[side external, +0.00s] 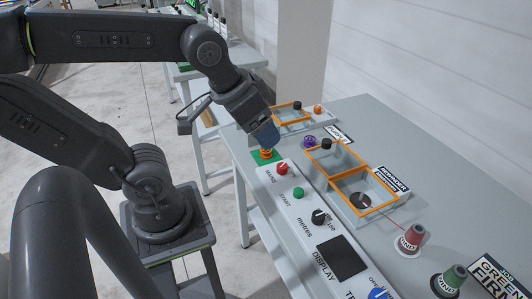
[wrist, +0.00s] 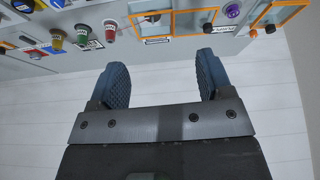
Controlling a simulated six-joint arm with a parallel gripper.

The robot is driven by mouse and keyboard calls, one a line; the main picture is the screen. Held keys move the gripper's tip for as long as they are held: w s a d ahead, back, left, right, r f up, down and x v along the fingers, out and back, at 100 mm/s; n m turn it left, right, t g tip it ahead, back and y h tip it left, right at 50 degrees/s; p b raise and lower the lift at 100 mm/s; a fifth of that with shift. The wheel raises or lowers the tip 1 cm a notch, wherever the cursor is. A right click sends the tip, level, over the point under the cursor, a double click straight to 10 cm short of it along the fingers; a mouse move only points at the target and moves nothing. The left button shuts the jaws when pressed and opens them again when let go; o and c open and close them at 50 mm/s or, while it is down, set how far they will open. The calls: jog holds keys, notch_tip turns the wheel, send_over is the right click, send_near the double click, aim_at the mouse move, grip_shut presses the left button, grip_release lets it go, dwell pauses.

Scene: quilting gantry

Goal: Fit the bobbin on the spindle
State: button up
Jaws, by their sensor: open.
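A small orange spool-shaped piece (side external: 265,153), which looks like the bobbin, stands on a green pad (side external: 276,158) at the far left corner of the grey bench in the side view. My gripper (side external: 268,138) points down close above it; I cannot tell if the fingers touch it. The wrist view shows both blue fingers of my gripper (wrist: 162,75) spread apart with nothing seen between them. A purple round piece (side external: 309,141), also in the wrist view (wrist: 233,10), sits behind the pad. I cannot make out which part is the spindle.
The control panel with red knob (side external: 282,169) and green button (side external: 298,193) runs along the front edge. Orange-framed trays (side external: 333,176) lie behind it. A red cone (side external: 411,238) and green cone (side external: 450,280) stand at right.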

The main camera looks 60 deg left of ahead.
jog(key=w+a+f+n+g, duration=0.2)
jog(key=w+a+f+n, duration=0.2)
jog(key=w+a+n, duration=0.4)
jog(key=w+a+f+n+g, duration=0.2)
jog(key=w+a+f+n, duration=0.25)
jog(key=a+n, duration=0.4)
jog(key=a+f+n, duration=0.1)
jog(key=a+f, duration=0.2)
jog(key=f, duration=0.2)
jog(key=w+a+f+n+g, duration=0.1)
jog(key=a+f, duration=0.2)
jog(key=f, duration=0.2)
jog(key=a+f+n, duration=0.1)
jog(key=a+f, duration=0.3)
jog(key=f, duration=0.1)
jog(key=shift+w+n, duration=0.2)
jog(key=shift+n, duration=0.15)
jog(key=shift+f, duration=2.8)
jog(key=shift+c, duration=0.4)
jog(key=c, duration=0.9)
